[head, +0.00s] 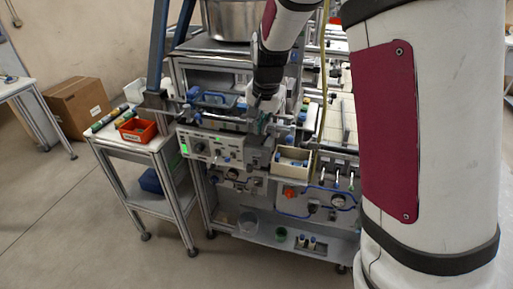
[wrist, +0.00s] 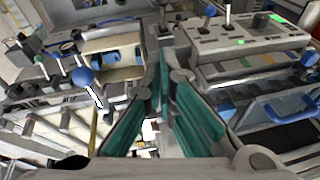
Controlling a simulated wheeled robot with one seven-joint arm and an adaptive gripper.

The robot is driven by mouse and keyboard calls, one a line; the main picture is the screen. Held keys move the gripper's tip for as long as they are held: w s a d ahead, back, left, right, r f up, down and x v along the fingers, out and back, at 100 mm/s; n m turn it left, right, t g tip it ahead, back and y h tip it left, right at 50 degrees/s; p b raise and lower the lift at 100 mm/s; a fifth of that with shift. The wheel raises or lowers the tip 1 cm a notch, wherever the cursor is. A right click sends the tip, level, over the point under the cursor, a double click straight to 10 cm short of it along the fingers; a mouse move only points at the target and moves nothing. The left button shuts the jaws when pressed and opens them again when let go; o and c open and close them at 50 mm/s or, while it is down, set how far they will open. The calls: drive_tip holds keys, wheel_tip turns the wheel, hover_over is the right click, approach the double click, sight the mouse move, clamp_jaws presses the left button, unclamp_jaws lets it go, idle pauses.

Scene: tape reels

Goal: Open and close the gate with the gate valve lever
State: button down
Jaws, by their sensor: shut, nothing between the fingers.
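A lever with a round blue knob (wrist: 82,76) and a pale and black stem shows at the left of the wrist view, beside a cream bin. It looks like the gate valve lever, but I cannot be sure. The gate itself I cannot make out. My gripper (wrist: 166,78), with teal finger pads, is shut and empty; the blue knob is to its left and apart from it. In the head view my gripper (head: 260,118) points down over the machine top, between the control panel and the bin. The lever is not clear there.
The control panel (head: 203,147) with a green light is left of my gripper in the head view. The cream bin (head: 292,166) holds blue parts. A side table (head: 115,142) carries an orange box (head: 137,131). A metal pot (head: 226,20) stands behind.

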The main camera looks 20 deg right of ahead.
hover_over(252, 166)
drive_tip(key=d, duration=0.3)
wheel_tip(252, 166, down, 10)
drive_tip(key=shift+s+a+f+p, duration=0.25)
drive_tip(key=shift+a+f+p, duration=0.3)
drive_tip(key=shift+f, duration=0.15)
drive_tip(key=shift+s+a+f+p, duration=0.25)
drive_tip(key=shift+a+f+p, duration=0.2)
drive_tip(key=shift+a+f, duration=0.15)
drive_tip(key=shift+w+f, duration=0.1)
